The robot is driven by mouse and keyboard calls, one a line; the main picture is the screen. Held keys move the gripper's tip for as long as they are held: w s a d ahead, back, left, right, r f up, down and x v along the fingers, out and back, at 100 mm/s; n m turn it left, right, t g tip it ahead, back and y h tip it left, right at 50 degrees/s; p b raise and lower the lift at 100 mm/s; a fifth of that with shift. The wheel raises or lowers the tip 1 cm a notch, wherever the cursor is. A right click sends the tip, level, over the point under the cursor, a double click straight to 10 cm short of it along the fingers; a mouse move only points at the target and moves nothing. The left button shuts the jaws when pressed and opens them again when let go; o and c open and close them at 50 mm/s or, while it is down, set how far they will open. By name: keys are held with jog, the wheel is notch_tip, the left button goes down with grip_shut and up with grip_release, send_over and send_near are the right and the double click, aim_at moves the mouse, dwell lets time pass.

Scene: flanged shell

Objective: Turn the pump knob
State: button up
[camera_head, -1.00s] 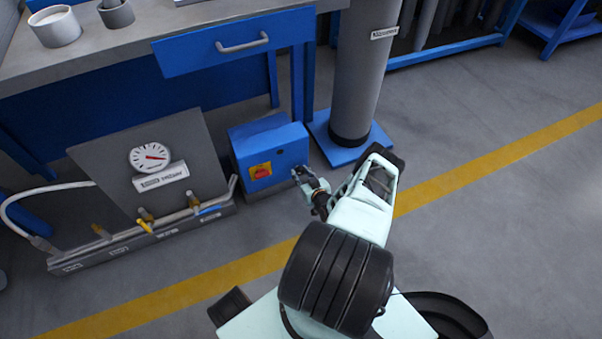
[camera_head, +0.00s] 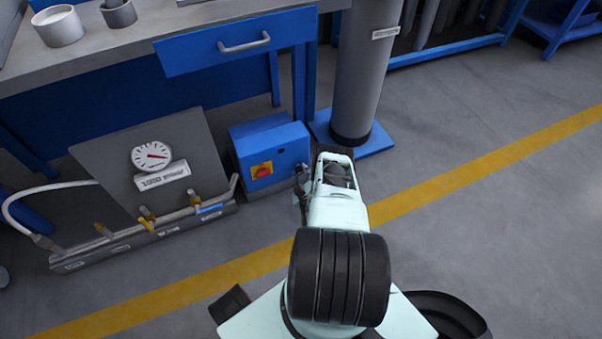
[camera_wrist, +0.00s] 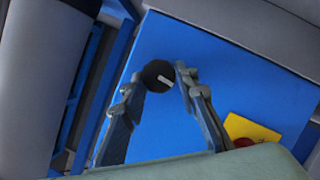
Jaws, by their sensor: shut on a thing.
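The pump knob (camera_wrist: 158,76) is a round black knob with a white mark, on the blue face of the pump box (camera_head: 272,154). In the wrist view it sits between the two fingertips of my gripper (camera_wrist: 160,82), which is shut on it. The white mark on the knob points up and to the right in that view. In the head view my gripper (camera_head: 300,180) is at the right part of the box face, and the arm hides the knob.
A red switch on a yellow plate (camera_head: 261,170) is on the same face, left of my gripper. A gauge panel (camera_head: 150,150) with a pipe and taps stands left of the box. A grey column (camera_head: 362,80) stands close on the right. The workbench (camera_head: 95,55) is behind.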

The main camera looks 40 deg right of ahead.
jog(key=shift+w+n, duration=0.15)
jog(key=shift+n, duration=0.35)
jog(key=shift+o, duration=0.2)
jog(key=shift+h, duration=0.3)
jog(key=o, duration=1.1)
jog(key=shift+r, duration=5)
